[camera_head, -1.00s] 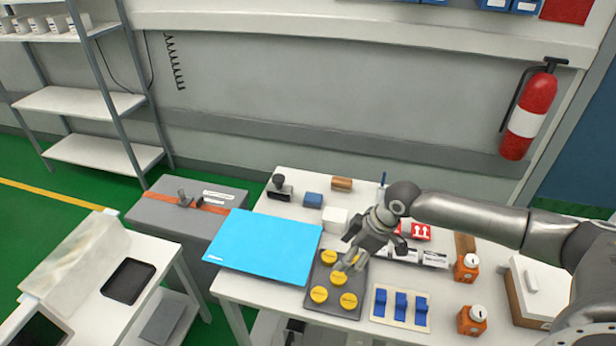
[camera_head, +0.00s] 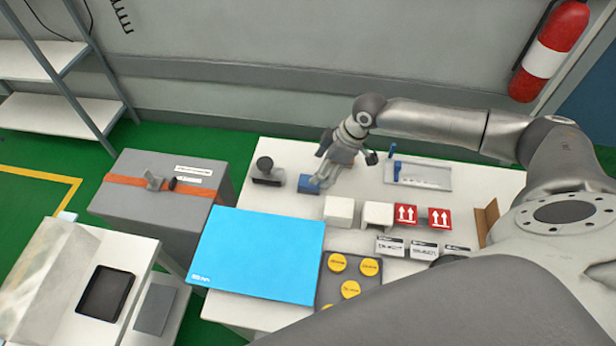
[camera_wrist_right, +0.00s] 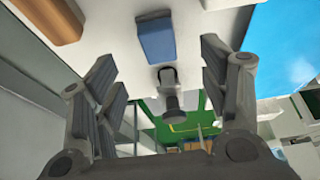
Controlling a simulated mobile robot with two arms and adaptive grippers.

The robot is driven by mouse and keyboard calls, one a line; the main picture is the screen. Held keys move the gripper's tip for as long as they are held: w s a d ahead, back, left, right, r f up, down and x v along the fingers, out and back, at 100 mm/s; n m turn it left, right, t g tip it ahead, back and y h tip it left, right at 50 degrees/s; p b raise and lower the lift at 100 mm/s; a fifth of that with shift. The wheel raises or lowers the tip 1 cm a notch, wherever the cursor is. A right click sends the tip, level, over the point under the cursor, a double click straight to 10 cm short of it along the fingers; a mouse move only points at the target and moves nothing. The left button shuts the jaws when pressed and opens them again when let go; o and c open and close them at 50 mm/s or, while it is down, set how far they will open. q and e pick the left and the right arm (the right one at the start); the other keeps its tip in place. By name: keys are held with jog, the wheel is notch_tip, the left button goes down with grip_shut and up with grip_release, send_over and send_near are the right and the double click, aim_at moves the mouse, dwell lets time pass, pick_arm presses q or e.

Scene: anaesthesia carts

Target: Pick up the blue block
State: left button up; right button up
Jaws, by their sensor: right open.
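The blue block (camera_head: 308,184) lies on the white table near its back left, right of a dark stamp-like object (camera_head: 266,172). My right gripper (camera_head: 343,170) is open and empty above the table, just right of the block, with one finger close to it. In the right wrist view the blue block (camera_wrist_right: 157,40) shows between and ahead of the two open fingers (camera_wrist_right: 158,62). I see no contact with it. My left gripper is not in view.
A brown block (camera_wrist_right: 48,18) lies beside the blue block, mostly hidden by my gripper in the head view. White blocks (camera_head: 339,211), red boxes (camera_head: 405,215), a cyan panel (camera_head: 258,255) and a tray of yellow discs (camera_head: 362,267) lie nearer. A grey box (camera_head: 150,205) stands left.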

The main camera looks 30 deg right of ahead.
aim_at(309, 185)
jog(key=shift+x, duration=1.1)
jog(key=shift+w+a+f, duration=0.1)
jog(key=shift+w+f, duration=0.05)
jog(key=shift+f, duration=0.15)
jog(key=shift+w+f, duration=0.15)
jog(key=shift+f, duration=0.05)
jog(key=p+x, duration=0.2)
jog(key=x, duration=0.1)
jog(key=shift+a+f, duration=0.2)
jog(key=shift+f, duration=0.05)
jog(key=shift+w+a+f, duration=0.1)
jog(key=shift+w+f, duration=0.05)
jog(key=shift+f, duration=0.45)
jog(key=c, duration=1.1)
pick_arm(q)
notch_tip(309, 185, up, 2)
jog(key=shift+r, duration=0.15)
